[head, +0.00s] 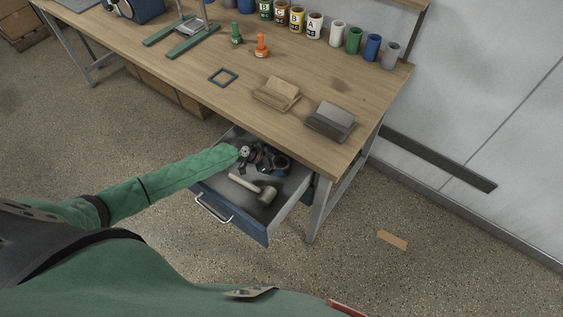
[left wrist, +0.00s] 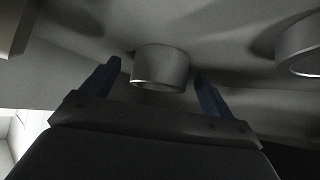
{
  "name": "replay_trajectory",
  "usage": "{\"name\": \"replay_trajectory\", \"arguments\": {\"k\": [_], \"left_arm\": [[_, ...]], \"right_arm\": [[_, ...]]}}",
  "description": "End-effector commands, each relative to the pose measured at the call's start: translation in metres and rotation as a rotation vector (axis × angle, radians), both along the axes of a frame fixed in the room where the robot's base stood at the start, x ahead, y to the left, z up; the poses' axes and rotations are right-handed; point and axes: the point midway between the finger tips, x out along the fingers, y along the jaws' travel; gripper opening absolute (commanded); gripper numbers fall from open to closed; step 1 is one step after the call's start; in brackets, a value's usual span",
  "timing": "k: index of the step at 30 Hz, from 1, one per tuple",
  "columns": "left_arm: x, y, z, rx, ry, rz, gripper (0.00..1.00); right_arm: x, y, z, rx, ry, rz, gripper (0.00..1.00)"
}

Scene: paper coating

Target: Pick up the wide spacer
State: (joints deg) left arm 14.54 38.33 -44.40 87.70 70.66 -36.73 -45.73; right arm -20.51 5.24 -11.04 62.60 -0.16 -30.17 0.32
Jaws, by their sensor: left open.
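My left gripper (head: 258,158) reaches into the open drawer (head: 228,204) under the workbench. In the left wrist view its two blue fingers (left wrist: 156,84) are apart. A short grey ring-shaped cylinder (left wrist: 160,68) lies in the gap between the fingertips, with clear space on both sides. A second grey ring (left wrist: 301,48) is farther right and partly cut off by the picture edge. I cannot tell which of the two rings is the wide spacer. In the head view the gripper hides much of the drawer's back part. My right gripper is not in view.
A mallet (head: 266,195) lies in the drawer in front of my left gripper. A dark round object (head: 281,164) is just right of the gripper. The bench top (head: 190,75) is above the drawer's back. Two blocks (head: 277,93) (head: 330,120) sit near its front edge.

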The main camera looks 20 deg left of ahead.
Motion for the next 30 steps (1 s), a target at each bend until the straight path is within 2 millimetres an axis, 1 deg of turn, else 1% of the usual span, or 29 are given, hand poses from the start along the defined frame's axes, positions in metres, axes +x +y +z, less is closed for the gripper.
{"name": "replay_trajectory", "arguments": {"k": [3, 11, 12, 14, 15, 19, 30], "left_arm": [[0.0026, -0.0028, -0.0034, 0.001, 0.001, 0.001, 0.87], [0.0028, -0.0038, -0.0054, 0.001, 0.000, 0.001, 0.87], [0.0028, -0.0037, -0.0053, 0.001, 0.000, 0.001, 0.83], [0.0027, -0.0036, -0.0054, 0.001, 0.000, 0.001, 0.71], [0.0027, -0.0036, -0.0054, 0.001, 0.000, 0.001, 0.63], [0.0027, -0.0036, -0.0053, 0.001, 0.000, 0.001, 0.38], [0.0015, -0.0008, -0.0040, 0.001, 0.000, 0.001, 0.38]], "right_arm": [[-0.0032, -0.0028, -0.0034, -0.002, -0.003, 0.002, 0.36], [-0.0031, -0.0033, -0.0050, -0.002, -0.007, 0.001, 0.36], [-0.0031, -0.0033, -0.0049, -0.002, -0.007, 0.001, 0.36], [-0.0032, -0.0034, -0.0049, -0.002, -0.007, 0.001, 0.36], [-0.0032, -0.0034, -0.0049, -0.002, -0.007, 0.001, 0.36], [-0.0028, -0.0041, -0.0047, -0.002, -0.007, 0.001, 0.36], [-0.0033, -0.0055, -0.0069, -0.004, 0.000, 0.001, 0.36]]}}
